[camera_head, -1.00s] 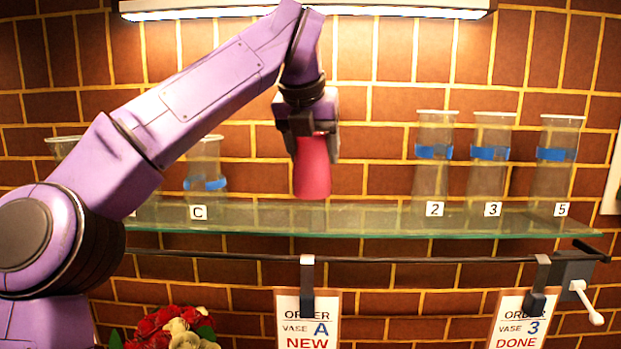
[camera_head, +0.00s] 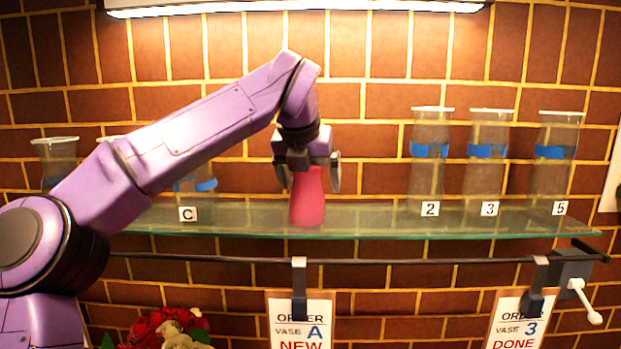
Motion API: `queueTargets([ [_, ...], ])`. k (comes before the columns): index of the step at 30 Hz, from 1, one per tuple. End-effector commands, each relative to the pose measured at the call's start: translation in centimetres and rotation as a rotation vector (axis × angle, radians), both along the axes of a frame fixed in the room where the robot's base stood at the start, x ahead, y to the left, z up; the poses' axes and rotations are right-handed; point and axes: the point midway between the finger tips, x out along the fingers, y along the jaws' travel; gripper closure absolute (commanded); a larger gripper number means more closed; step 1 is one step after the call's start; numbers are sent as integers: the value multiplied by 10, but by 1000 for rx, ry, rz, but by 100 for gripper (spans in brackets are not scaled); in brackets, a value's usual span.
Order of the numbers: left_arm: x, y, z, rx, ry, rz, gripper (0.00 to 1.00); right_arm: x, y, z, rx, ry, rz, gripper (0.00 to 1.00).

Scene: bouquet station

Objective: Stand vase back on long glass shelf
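The pink-red vase (camera_head: 307,203) stands upright on the long glass shelf (camera_head: 365,222), near the shelf's front edge and between the vases labelled C and 2. My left gripper (camera_head: 308,176) points down over the vase's top, with one finger on each side. The fingers are spread, and a gap shows between the vase and the right-hand finger. The vase's upper rim is hidden by the gripper. My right gripper is not in view.
Clear vases with blue bands stand at right on the shelf: 2 (camera_head: 427,180), 3 (camera_head: 488,175) and 5 (camera_head: 556,175). Vase C (camera_head: 188,200) at left is partly hidden by my arm. Order cards (camera_head: 301,325) hang from a rail (camera_head: 400,261) below. Shelf room is free beside the pink vase.

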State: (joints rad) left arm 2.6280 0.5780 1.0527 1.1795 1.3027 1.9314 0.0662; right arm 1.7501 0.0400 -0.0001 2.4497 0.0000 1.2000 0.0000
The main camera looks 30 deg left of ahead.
Motion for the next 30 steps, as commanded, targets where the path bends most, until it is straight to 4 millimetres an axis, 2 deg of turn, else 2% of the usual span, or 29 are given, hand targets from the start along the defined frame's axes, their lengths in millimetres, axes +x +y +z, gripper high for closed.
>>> queueTargets([
  [5,-5,-1,9,0,-4,1,9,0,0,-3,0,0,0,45],
  [10,-27,-7,42,0,-7,1,9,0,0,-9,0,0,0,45],
  [15,-49,-12,79,0,-4,1,9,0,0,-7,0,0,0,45],
  [18,-57,-13,94,1,-3,1,9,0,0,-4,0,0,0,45],
  [22,-63,-14,101,0,-1,1,9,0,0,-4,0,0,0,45],
  [30,-64,-15,101,0,0,0,9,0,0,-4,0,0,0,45],
])
